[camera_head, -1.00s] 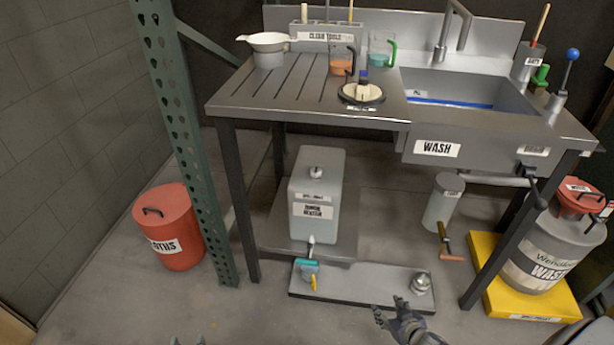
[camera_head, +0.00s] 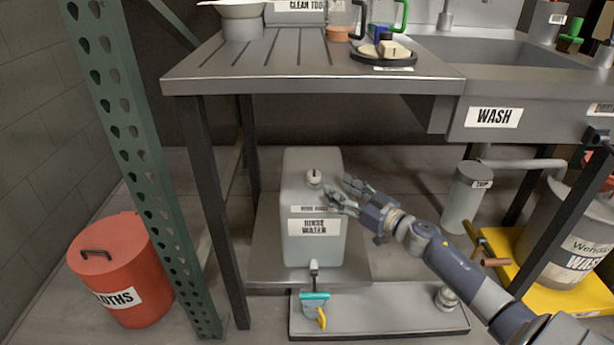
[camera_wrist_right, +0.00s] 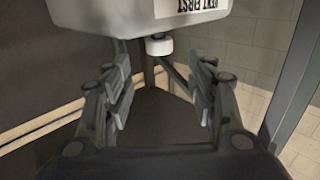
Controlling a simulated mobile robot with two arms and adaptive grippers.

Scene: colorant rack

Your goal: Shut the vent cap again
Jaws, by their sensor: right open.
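The vent cap (camera_head: 314,178) is a small pale knob on top of the grey rinse water container (camera_head: 300,250), which stands under the table. I cannot tell whether the cap is loose or tight. My right gripper (camera_head: 340,191) is open and empty, just right of the cap and near its height. In the right wrist view, where the container's label reads upside down, the white cap (camera_wrist_right: 158,46) shows beyond the gap between the open fingers (camera_wrist_right: 161,90). The fingers look apart from it. My left gripper is out of view.
The steel tabletop (camera_head: 300,85) overhangs the container, with a table leg (camera_head: 215,210) on its left. A red bin (camera_head: 115,270) stands left; a grey cylinder (camera_head: 465,200) stands right.

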